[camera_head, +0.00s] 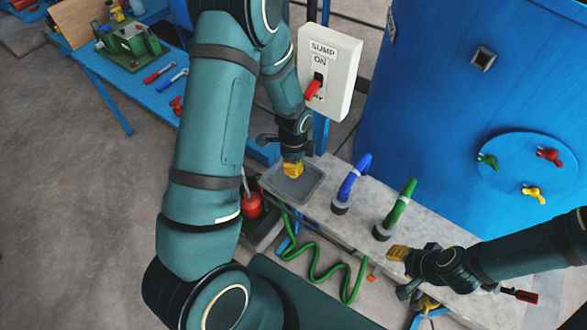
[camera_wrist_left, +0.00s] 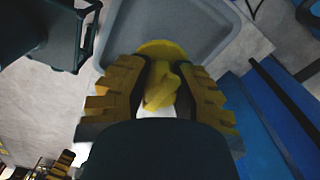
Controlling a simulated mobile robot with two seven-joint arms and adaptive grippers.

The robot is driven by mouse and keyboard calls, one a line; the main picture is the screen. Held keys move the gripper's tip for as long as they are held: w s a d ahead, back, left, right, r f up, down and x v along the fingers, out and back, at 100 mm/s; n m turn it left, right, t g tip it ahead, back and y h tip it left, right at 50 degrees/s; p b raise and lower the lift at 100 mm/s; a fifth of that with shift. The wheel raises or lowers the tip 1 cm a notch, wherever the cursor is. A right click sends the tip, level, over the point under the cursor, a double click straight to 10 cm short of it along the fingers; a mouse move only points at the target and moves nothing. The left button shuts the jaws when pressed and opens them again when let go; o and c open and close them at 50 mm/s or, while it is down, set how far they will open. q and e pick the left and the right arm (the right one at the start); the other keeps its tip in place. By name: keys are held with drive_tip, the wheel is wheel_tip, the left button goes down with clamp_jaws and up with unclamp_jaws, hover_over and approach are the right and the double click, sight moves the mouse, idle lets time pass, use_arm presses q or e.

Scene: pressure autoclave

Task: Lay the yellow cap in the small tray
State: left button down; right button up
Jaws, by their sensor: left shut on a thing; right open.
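My left gripper (camera_head: 292,170) is shut on the yellow cap (camera_wrist_left: 161,85), which sits between its ridged yellow fingers in the left wrist view. The cap has a round rim and a wing-like grip. The grey small tray (camera_head: 313,187) stands at the left end of the pale bench; it also shows in the left wrist view (camera_wrist_left: 208,22). The gripper and cap are over the tray; whether the cap touches its floor I cannot tell. In the head view the fingers largely hide the cap. My right gripper (camera_head: 401,272) is open at the bench's front right.
A blue pipe (camera_head: 355,178) and a green pipe (camera_head: 402,205) rise from the bench right of the tray. A blue tank (camera_head: 440,110) with green, red and yellow wing knobs stands behind. A sump switch box (camera_head: 336,75) stands behind the tray. A green hose hangs in front.

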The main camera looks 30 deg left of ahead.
use_arm(q)
drive_tip(key=shift+f, duration=1.4)
use_arm(e)
drive_tip(key=shift+f, duration=0.2)
use_arm(q)
drive_tip(key=c, duration=0.9)
unclamp_jaws()
drive_tip(key=shift+f, duration=0.15)
use_arm(e)
drive_tip(key=shift+f, duration=0.15)
use_arm(q)
drive_tip(key=shift+o, duration=0.2)
